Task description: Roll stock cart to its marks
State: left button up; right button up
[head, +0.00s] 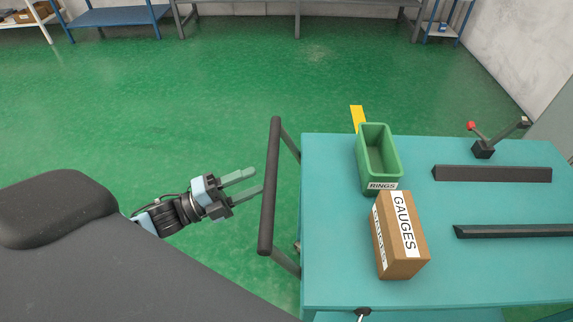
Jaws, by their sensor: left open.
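The stock cart (334,240) has a teal top and stands at the right of the head view. Its dark push handle (270,185) sticks out from the cart's left side. My left gripper (257,182) is open, its green fingers pointing right towards the handle, with a small gap between fingertips and bar in the picture. Whether they touch cannot be told. A yellow floor mark (357,117) shows at the cart's far edge, partly hidden by the cart and bin. My right gripper is not in view.
On the cart are a green bin (364,165) labelled RINGS, a GAUGES box (411,262), two black bars (492,174) and a lever block (483,150) with a red knob. Green floor (200,90) is clear beyond. Benches (115,16) line the back wall.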

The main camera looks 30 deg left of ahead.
aim_at(275, 170)
pick_arm(q)
jog(key=p+x, duration=0.1)
jog(key=x, duration=0.5)
jog(key=shift+w+d+r, duration=0.15)
jog(key=shift+w+r, duration=0.05)
jog(key=shift+w, duration=0.1)
jog(key=shift+w+d, duration=0.4)
jog(key=shift+c, duration=0.5)
grip_shut()
